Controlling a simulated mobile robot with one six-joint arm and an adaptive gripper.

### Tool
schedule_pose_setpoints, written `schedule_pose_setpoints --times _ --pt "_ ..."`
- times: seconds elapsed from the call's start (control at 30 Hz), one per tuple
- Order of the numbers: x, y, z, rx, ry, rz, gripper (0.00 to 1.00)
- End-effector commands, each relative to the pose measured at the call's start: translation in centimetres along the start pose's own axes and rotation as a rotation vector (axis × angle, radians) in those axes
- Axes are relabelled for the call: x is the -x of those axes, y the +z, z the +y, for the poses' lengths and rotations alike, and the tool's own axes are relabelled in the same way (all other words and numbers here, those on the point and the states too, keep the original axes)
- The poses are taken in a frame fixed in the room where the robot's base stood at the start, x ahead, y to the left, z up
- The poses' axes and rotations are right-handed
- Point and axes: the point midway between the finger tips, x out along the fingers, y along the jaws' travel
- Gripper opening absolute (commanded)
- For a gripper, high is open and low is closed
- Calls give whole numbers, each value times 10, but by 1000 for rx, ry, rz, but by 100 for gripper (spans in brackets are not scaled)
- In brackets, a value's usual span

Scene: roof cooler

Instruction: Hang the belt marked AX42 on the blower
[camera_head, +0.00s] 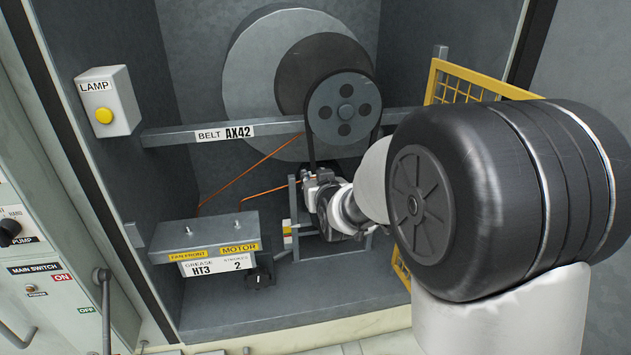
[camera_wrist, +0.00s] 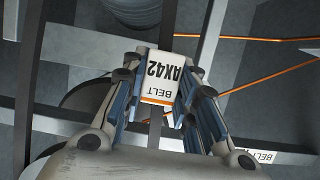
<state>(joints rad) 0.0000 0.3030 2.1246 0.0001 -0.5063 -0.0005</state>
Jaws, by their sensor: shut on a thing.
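The blower's grooved dark pulley (camera_head: 344,105) with several round holes sits in front of a large grey disc (camera_head: 250,75). My gripper (camera_head: 322,195) is below the pulley. In the wrist view my gripper (camera_wrist: 158,85) is shut on the belt at its white tag (camera_wrist: 160,75), which reads BELT AX42 upside down and has an orange stripe. In the head view a dark belt strand (camera_head: 309,150) runs from beside the pulley's left edge down to my gripper. Whether the belt sits in the pulley's groove, I cannot tell. My arm hides part of the lower right.
A grey crossbar (camera_head: 175,136) with a BELT AX42 label (camera_head: 225,133) runs behind the pulley. A motor box (camera_head: 205,234) stands lower left, with thin orange lines (camera_head: 245,175) above it. A yellow mesh guard (camera_head: 462,82) is at right; a lamp box (camera_head: 108,98) is on the left wall.

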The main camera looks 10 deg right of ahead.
Motion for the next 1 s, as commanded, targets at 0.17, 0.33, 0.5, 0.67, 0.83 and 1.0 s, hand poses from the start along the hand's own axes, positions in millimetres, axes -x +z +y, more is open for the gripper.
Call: schedule_pose_setpoints --times 0.17,0.33,0.5,0.67,0.83,1.0 --pt "0 -1 0 0 0 2 0" --pt "0 -1 0 0 0 2 30" --pt "0 0 0 0 0 1 42" --pt "0 0 0 0 0 1 50" --pt "0 0 0 0 0 0 50" --pt "4 0 0 0 0 0 50"
